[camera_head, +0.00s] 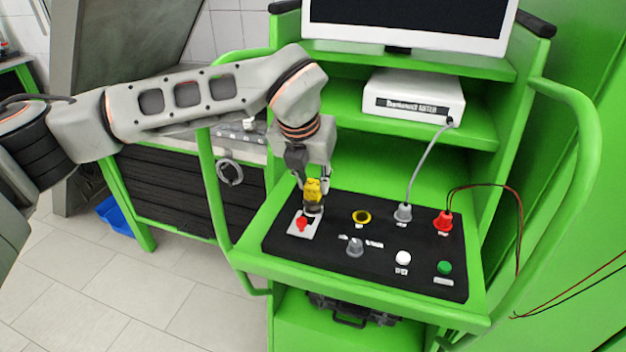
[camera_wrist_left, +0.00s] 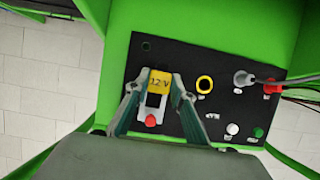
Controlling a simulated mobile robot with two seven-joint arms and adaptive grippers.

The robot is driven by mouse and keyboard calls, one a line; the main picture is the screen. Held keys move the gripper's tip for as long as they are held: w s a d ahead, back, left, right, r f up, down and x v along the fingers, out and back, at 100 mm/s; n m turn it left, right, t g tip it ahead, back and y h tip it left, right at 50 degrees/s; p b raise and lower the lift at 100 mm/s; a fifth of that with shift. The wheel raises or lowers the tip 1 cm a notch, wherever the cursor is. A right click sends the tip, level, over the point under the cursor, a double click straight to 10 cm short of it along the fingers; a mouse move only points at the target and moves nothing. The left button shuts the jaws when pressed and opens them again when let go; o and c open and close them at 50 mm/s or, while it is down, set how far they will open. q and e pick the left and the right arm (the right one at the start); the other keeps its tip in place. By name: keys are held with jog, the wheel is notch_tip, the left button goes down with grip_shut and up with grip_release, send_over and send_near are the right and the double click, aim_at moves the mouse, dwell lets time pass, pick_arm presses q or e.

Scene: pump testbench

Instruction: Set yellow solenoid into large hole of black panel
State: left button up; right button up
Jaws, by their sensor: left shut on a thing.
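The yellow solenoid (camera_head: 313,190) is held upright between the fingers of my left gripper (camera_head: 312,180), above the left part of the black panel (camera_head: 325,257). In the left wrist view the solenoid (camera_wrist_left: 159,82) shows a "12 V" label between the two fingertips. Its lower end is dark and its contact with the panel cannot be told. A round hole (camera_wrist_left: 146,46) shows near a panel corner in the left wrist view, apart from the solenoid. In the head view that corner is largely behind the gripper. My right gripper is not in view.
A red button on a white plate (camera_head: 304,224) is close beside the solenoid. The panel also bears a yellow-ringed socket (camera_head: 361,217), grey plug (camera_head: 403,212), red plug (camera_head: 443,220), grey knob (camera_head: 355,247), white button (camera_head: 403,258) and green button (camera_head: 444,267). Cables rise from the plugs.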

pick_arm(q)
jog(key=shift+f+b, duration=0.3)
jog(key=shift+f+b, duration=0.6)
jog(key=shift+f, duration=0.15)
dwell(0.4)
jog(key=o, duration=1.4)
jog(key=shift+r, duration=0.15)
jog(key=shift+r+p, duration=1.6)
jog(key=shift+r, duration=2.25)
jog(key=shift+f, duration=0.1)
